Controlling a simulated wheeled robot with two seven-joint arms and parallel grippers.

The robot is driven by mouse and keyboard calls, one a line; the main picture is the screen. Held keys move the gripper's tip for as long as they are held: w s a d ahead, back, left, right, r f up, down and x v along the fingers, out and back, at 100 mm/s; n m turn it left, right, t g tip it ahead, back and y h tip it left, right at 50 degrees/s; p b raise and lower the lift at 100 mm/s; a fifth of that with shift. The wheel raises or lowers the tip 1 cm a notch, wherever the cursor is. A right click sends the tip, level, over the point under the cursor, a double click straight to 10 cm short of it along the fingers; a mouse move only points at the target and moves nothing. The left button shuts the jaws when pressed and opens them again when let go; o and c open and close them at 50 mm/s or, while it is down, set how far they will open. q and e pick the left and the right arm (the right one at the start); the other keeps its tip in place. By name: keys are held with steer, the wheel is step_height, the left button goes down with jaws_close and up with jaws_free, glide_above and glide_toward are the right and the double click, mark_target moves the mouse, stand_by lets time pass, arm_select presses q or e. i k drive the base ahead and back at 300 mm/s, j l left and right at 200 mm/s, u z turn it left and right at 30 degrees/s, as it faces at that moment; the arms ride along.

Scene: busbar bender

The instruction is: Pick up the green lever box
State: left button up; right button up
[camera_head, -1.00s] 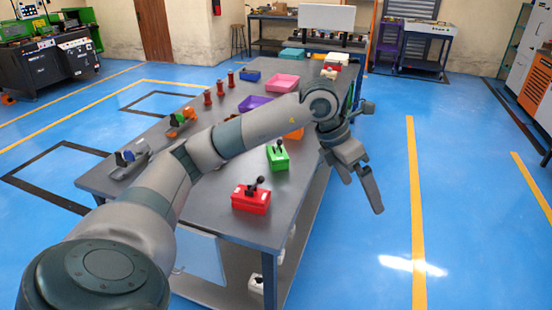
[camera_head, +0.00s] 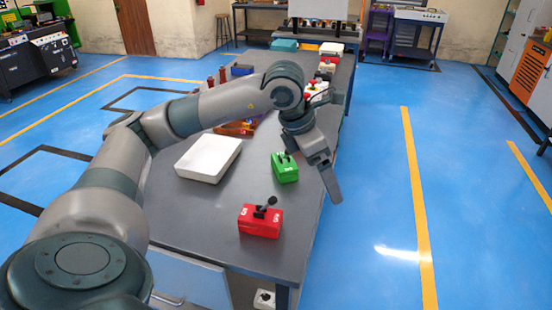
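The green lever box (camera_head: 286,170) stands on the grey table near its right edge, its dark lever on top. The red lever box (camera_head: 260,221) stands nearer to me, slightly left of it, with a black-knobbed lever. My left gripper (camera_head: 334,184) reaches over the table's right side and points down and to the right. In the picture its fingers are just right of the green box, with a visible gap. No object shows between the fingers, but their spacing is unclear from this angle. My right gripper is not in view.
A white tray (camera_head: 208,158) lies left of the green box. A brown tray (camera_head: 236,128) is partly behind my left arm. Red-and-white boxes (camera_head: 316,92) and a teal box (camera_head: 284,45) stand farther back. Blue floor is clear right of the table (camera_head: 200,215).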

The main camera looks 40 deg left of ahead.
mark_target(285, 171)
steer(key=i+j, duration=0.1)
steer(key=j, duration=0.3)
steer(key=i+j, duration=0.1)
steer(key=j, duration=0.35)
steer(key=i+j, duration=0.1)
steer(key=j, duration=0.3)
